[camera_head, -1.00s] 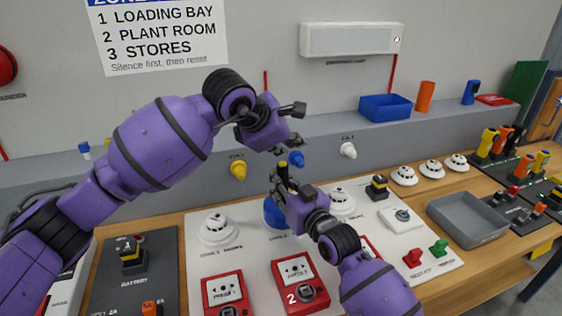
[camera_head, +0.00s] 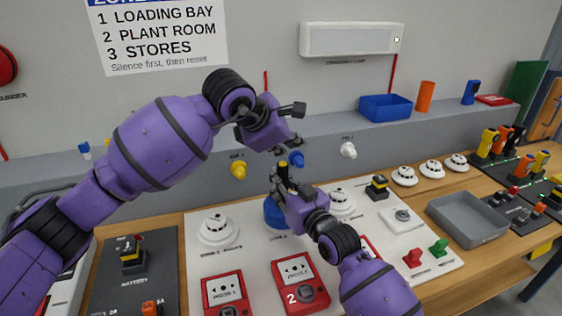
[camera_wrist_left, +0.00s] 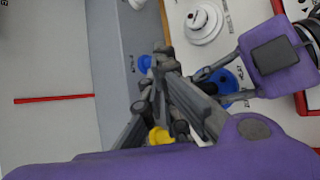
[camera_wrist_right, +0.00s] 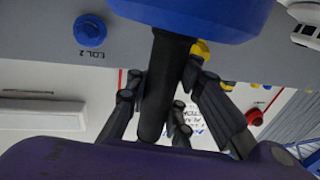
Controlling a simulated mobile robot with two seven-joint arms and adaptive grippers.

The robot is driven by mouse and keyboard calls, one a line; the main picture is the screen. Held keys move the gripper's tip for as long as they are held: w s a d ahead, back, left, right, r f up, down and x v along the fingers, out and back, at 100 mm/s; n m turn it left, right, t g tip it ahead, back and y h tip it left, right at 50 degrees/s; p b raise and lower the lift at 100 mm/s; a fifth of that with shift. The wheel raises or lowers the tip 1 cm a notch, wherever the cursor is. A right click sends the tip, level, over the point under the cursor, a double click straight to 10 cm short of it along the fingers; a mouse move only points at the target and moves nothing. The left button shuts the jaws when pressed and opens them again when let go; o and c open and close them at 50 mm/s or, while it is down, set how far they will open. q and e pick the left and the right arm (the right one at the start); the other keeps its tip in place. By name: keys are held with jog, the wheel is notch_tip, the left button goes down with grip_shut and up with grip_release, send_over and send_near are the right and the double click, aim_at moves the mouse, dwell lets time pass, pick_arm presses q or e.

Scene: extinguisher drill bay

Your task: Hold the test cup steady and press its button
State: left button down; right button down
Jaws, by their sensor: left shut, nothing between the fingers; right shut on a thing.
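The test cup is blue with a dark handle. Its blue body (camera_head: 273,214) sits low over the white board, partly hidden behind my right gripper (camera_head: 281,182). It also shows in the left wrist view (camera_wrist_left: 224,82). In the right wrist view, the blue body (camera_wrist_right: 195,12) is at the top and my right gripper (camera_wrist_right: 158,85) is shut around the dark handle. My left gripper (camera_head: 292,143) is shut and empty, above and apart from the handle. Its closed fingers also show in the left wrist view (camera_wrist_left: 160,58). I cannot make out the button.
White detectors (camera_head: 217,230) stand beside the cup on the board. Red call points (camera_head: 300,286) are in front. Yellow (camera_head: 238,170), blue and white wall knobs are close behind the grippers. A grey tray (camera_head: 468,218) is at the right. A blue bin (camera_head: 386,107) stands on the ledge.

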pick_arm(q)
jog(key=shift+f, duration=0.15)
pick_arm(e)
jog(key=shift+f, duration=0.1)
pick_arm(q)
jog(key=shift+f, duration=0.3)
jog(key=shift+f, duration=0.5)
dwell(0.7)
dwell(0.3)
jog(key=shift+r, duration=0.9)
jog(key=shift+r, duration=0.15)
notch_tip(320, 180, up, 5)
jog(key=shift+f, duration=0.1)
dwell(0.6)
